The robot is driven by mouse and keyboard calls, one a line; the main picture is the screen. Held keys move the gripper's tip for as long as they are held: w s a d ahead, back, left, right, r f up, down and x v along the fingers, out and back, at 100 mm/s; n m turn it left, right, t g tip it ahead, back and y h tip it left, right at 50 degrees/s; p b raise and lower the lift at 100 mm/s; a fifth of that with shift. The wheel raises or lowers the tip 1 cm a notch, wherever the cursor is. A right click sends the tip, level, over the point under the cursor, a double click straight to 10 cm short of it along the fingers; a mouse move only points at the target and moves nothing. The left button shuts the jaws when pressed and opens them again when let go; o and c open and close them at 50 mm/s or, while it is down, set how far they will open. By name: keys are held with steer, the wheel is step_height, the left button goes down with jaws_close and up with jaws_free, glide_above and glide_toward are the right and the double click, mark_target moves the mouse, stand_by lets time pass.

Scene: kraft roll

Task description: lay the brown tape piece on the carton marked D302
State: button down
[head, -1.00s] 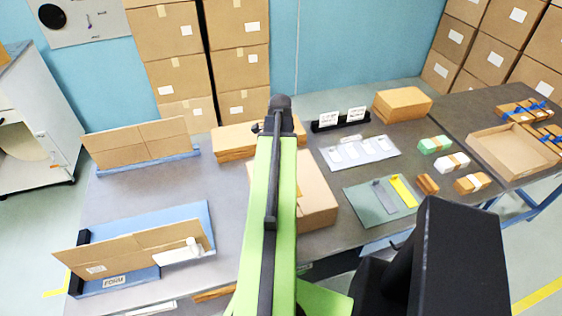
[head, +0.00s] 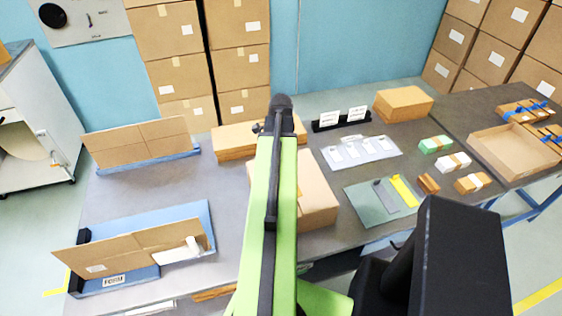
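A closed brown carton (head: 318,202) stands in the middle of the table, partly hidden behind my green arm. No D302 marking is readable on it. A small orange-brown patch (head: 299,190) shows at the arm's right edge against the carton; I cannot tell whether it is the brown tape piece. My arm reaches up the middle of the head view over the carton. My gripper is hidden behind the arm, so its fingers and anything in them do not show.
Flat cardboard (head: 233,139) lies behind the arm. A white sheet (head: 361,152) with pale pieces and a green-grey mat (head: 379,208) lie at right. Blue fixtures with cardboard, one at the front left (head: 200,213), stand at left. An open tray (head: 483,146) is far right. Bare table (head: 215,180) shows at left centre.

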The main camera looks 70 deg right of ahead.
steer(key=c, duration=1.5)
jaws_free()
steer(key=o, duration=0.5)
steer(key=shift+c, duration=0.2)
step_height(320, 180, up, 7)
steer(key=p, duration=0.7)
